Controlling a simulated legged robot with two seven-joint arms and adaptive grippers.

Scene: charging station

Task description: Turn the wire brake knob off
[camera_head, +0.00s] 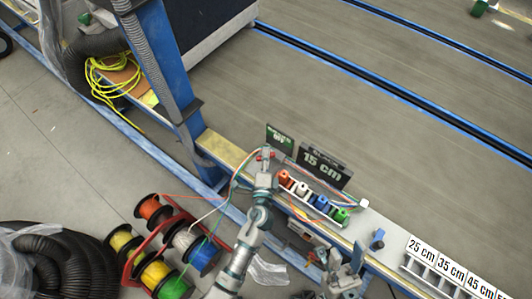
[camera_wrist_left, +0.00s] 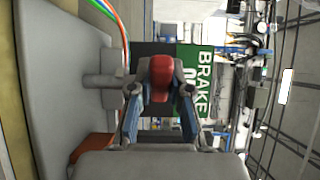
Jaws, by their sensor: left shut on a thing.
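The red brake knob (camera_wrist_left: 160,78) is in the middle of the left wrist view, on a grey shaft that comes from the left. The fingertips of my left gripper (camera_wrist_left: 160,92) are on both sides of it and shut on it. In the head view, my left gripper (camera_head: 264,163) is at the bench beside the green brake sign (camera_head: 280,139); a bit of red shows there. The sign, seen sideways in the left wrist view (camera_wrist_left: 198,75), reads "BRAKE"; its second word is partly hidden. My right gripper (camera_head: 342,266) is low at the bench's front edge; its fingers are unclear.
Right of my left gripper are a "15 cm" sign (camera_head: 324,165) and a row of coloured connectors (camera_head: 313,197) on the bench. Wire spools (camera_head: 184,241) stand at lower left, with wires running to the bench. Length-marked bins (camera_head: 446,273) are at right.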

